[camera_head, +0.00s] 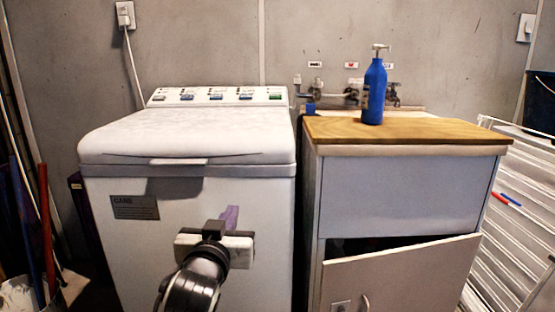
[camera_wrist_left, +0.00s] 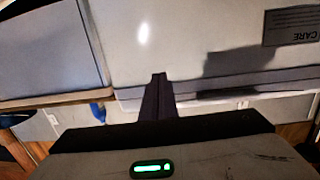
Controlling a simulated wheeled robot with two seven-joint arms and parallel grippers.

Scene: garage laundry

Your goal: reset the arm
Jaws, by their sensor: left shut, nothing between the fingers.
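My left arm reaches up from the bottom of the head view. Its gripper (camera_head: 230,214) is in front of the lower front of a white top-loading washing machine (camera_head: 255,215). In the left wrist view the dark fingers (camera_wrist_left: 158,78) are together, with nothing between them. The washer front (camera_wrist_left: 190,40) is behind them in that view, and I cannot tell the exact gap. The washer's lid is down. My right gripper is in neither view.
Right of the washer stands a cabinet (camera_head: 405,195) with a wooden top (camera_head: 440,130) and a partly open lower door (camera_head: 405,280). A blue pump bottle (camera_head: 374,95) stands on top. A white rack (camera_head: 510,220) is at right. Poles (camera_head: 47,230) lean at left.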

